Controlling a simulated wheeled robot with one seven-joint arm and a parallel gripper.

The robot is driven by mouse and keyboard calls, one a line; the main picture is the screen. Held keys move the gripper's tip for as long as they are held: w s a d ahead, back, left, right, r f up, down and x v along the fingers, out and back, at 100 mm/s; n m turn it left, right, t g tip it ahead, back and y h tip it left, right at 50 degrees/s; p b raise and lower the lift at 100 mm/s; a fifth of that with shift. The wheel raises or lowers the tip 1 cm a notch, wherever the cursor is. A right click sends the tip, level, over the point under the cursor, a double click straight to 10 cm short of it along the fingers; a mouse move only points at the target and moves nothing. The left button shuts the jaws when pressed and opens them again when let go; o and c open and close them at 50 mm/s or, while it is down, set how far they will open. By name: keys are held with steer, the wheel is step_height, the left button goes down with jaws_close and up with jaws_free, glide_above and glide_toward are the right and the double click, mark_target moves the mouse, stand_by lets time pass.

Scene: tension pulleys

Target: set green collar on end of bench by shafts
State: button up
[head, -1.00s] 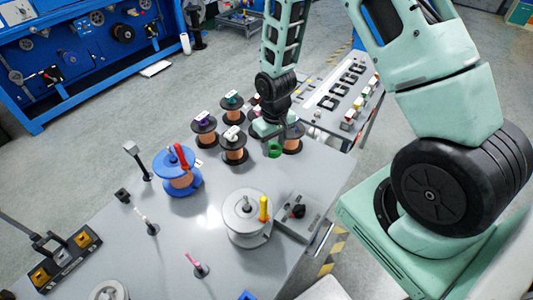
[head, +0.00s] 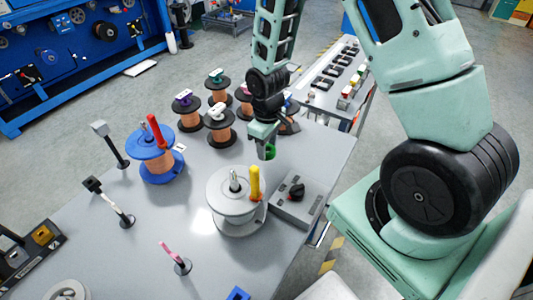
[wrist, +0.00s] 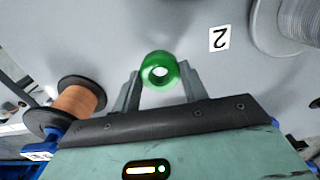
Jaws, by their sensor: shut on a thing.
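My gripper (head: 266,141) is shut on the green collar (head: 270,152), a short ring with a hole through it. In the wrist view the collar (wrist: 160,70) sits between the two fingertips, with its hole facing the camera. It is held above the grey bench (head: 190,225), near the bench's right side, between the copper spools and the grey spool. Thin upright shafts stand at the left and front of the bench: one with a white tip (head: 116,210) and one with a pink tip (head: 174,257).
A blue-flanged spool (head: 155,160) with a red handle, a grey spool (head: 236,202) with a yellow handle and a control box (head: 298,205) stand on the bench. Several copper spools (head: 220,126) are close behind my gripper. The bench's middle front is fairly clear.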

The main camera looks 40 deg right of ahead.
mark_target(267, 164)
steer(key=shift+f, duration=1.95)
steer(key=shift+f, duration=0.2)
steer(key=o, duration=1)
steer(key=shift+r, duration=0.15)
step_height(267, 164, up, 12)
steer(key=shift+r, duration=0.1)
steer(key=shift+s, duration=0.1)
